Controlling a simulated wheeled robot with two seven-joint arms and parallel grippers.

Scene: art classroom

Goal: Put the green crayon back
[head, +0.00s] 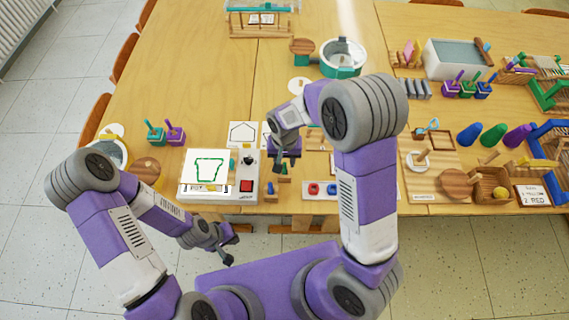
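I cannot pick out the green crayon with certainty. A small green piece (269,170) shows on the table just beside my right gripper, too small to identify. A green pot with a stick in it (467,89) stands between a purple one (450,89) and a blue one (485,91) at the right. My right gripper (284,163) points down over the table, right of the drawing machine; its fingers are small and dark, and whether they hold anything is unclear. My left gripper (229,249) hangs in front of the table edge, fingers apart and empty.
The white drawing machine (215,197) carries a sheet with a green outline (208,169). Teal (155,134) and purple (175,136) pots stand behind it. Blue, green and purple cones (493,134) and a wooden tray (490,187) stand at right. The table's middle left is clear.

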